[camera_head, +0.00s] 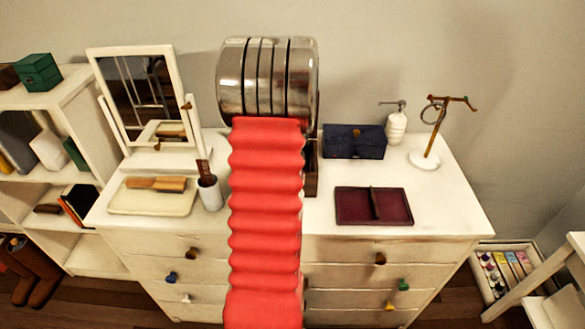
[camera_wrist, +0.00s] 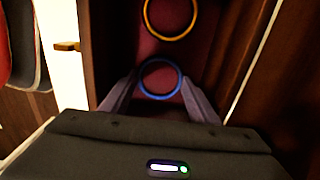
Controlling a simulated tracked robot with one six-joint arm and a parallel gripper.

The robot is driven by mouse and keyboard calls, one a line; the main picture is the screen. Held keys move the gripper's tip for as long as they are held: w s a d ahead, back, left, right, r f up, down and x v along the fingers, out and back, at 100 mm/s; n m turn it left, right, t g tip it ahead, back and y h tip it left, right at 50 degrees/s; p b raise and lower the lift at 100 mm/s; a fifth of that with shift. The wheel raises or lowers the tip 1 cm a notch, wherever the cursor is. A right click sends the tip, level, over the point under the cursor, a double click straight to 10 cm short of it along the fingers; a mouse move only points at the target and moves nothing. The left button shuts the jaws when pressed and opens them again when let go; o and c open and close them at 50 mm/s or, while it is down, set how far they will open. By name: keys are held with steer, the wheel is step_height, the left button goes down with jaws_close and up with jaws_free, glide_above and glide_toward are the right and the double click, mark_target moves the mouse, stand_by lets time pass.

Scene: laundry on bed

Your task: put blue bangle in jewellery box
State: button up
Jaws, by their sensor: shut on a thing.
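The blue bangle (camera_wrist: 160,94) is between the two grey fingers of my gripper (camera_wrist: 160,86), which is shut on it. Below and around it is a dark wooden box (camera_wrist: 103,30) with a dark red lining, which looks like the jewellery box. A yellow bangle (camera_wrist: 170,36) lies on the lining just beyond the blue one. I cannot tell whether the blue bangle touches the lining. In the head view, part of the wooden box (camera_head: 312,172) shows at the right edge of my red-sleeved arm. The arm hides my gripper and the bangles there.
On the dresser (camera_head: 455,195) stand a mirror (camera_head: 135,75), a cream tray (camera_head: 120,205), a white cup (camera_head: 210,195), a dark blue box (camera_head: 372,142), a white dispenser (camera_head: 396,127), a stand (camera_head: 424,160) with a ring and a maroon tray (camera_head: 350,208). The front right corner is clear.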

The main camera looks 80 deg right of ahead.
steer(key=o, duration=1.1)
steer(key=shift+o, duration=0.2)
step_height(320, 180, up, 12)
stand_by(0.3)
